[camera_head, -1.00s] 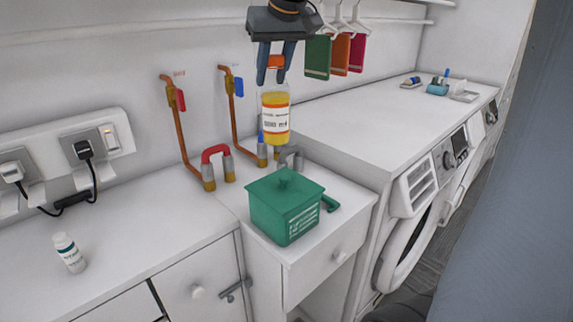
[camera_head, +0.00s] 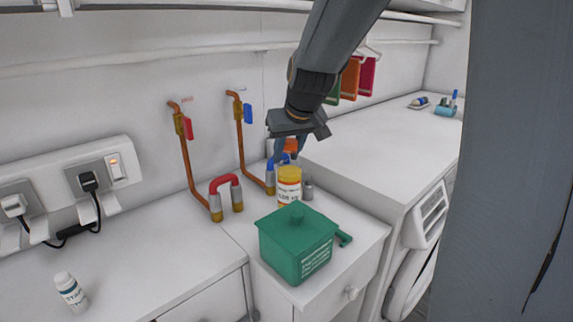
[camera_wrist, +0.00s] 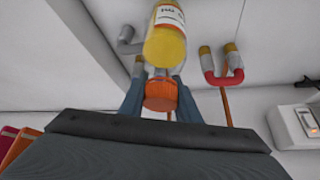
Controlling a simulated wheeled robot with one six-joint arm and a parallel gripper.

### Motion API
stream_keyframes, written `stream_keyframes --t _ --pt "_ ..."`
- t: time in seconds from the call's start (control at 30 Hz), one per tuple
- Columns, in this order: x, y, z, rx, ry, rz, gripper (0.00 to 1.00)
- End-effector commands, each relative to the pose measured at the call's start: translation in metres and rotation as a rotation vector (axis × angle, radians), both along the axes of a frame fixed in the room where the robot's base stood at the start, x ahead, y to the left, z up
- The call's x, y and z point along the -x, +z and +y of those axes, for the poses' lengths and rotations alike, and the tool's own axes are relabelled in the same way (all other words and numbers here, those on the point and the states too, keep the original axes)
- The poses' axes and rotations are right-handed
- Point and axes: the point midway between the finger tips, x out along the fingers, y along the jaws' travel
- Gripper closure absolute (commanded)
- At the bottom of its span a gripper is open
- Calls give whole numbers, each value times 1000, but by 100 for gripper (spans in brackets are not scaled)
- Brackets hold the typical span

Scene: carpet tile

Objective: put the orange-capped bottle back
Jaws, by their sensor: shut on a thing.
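The orange-capped bottle (camera_head: 289,182) has a yellow body and a white label. My gripper (camera_head: 287,150) is shut on its orange cap and holds it upright, behind the green lidded box (camera_head: 298,245). The box hides the bottle's lower end, so I cannot tell whether it touches the counter. In the wrist view the bottle (camera_wrist: 166,40) extends away from my gripper (camera_wrist: 160,95), with the orange cap between the fingers.
Red (camera_head: 226,193) and blue-handled pipe fittings stand by the wall, close to the bottle. The washer top (camera_head: 385,155) at right is mostly clear. Cloths hang behind my arm.

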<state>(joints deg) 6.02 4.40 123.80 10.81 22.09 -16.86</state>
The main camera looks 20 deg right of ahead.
Motion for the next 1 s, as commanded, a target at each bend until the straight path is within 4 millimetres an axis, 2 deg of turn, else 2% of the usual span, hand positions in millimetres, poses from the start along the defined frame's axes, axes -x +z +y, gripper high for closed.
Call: stream_keyframes --t 0.4,0.77,0.8,0.9,1.0 --pt "-1 -40 0 -1 -1 -2 100" --pt "-1 -44 0 0 0 -3 100" --pt "0 -45 0 0 0 -1 69" --pt "0 -45 0 0 0 -1 52" --pt "0 -45 0 0 0 -1 52"
